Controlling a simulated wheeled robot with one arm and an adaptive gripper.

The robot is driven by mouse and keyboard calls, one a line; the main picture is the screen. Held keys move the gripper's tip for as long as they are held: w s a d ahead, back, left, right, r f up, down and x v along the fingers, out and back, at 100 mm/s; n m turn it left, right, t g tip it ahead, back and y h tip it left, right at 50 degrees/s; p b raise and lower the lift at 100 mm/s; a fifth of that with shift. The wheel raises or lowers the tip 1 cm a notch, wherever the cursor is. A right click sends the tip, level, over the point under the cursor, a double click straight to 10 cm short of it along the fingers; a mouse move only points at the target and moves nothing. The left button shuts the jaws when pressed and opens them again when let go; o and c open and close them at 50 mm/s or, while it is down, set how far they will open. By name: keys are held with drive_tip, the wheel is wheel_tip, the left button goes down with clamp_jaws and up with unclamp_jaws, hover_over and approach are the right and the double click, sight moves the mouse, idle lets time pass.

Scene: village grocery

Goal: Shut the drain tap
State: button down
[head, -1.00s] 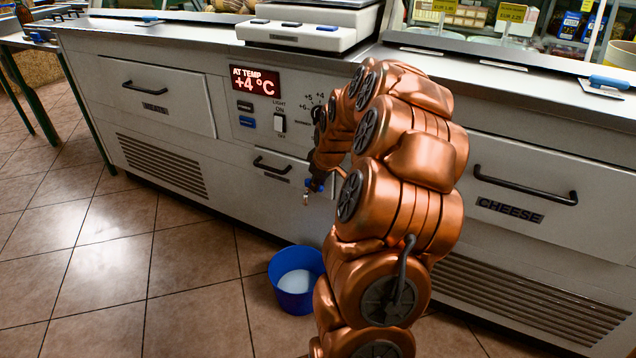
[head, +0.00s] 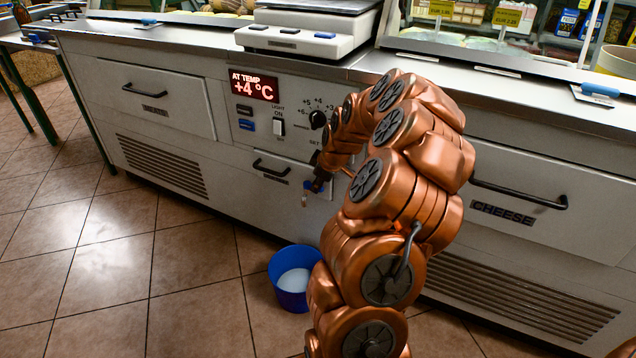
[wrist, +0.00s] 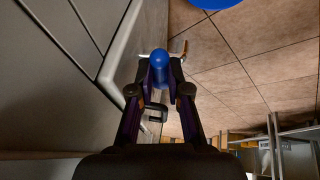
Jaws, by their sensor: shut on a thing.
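The drain tap shows in the head view as a small brass spout (head: 304,200) with a blue handle on the lower front of the counter, below the control panel. My gripper (wrist: 160,72) is shut on the blue handle; in the head view my gripper (head: 318,183) is small and partly hidden by my arm. I cannot tell the handle's exact turn.
A blue bucket (head: 291,304) with pale contents stands on the tiled floor below the tap; its edge also shows in the wrist view. A small drawer handle (head: 271,170) is just left of my gripper. The cheese drawer (head: 520,212) is behind my arm. Floor at left is clear.

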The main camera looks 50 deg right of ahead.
drive_tip(key=c, duration=1.1)
unclamp_jaws()
drive_tip(key=shift+c, duration=0.2)
drive_tip(key=shift+a+f+m+b, duration=0.1)
drive_tip(key=shift+m+b, duration=0.2)
drive_tip(key=shift+b, duration=0.2)
drive_tip(key=s+a+r+g+p, duration=0.1)
drive_tip(key=s+a+r+p, duration=0.2)
drive_tip(key=a+r+p, duration=0.4)
drive_tip(key=s+a+r+m+g+p, duration=0.1)
drive_tip(key=s+a+r+p, duration=0.3)
drive_tip(key=a+r, duration=1)
wheel_tip(320, 180, up, 3)
drive_tip(key=p, duration=0.3)
drive_tip(key=shift+s+a+m+y+p, duration=0.15)
drive_tip(key=shift+a+m+y+p, duration=0.15)
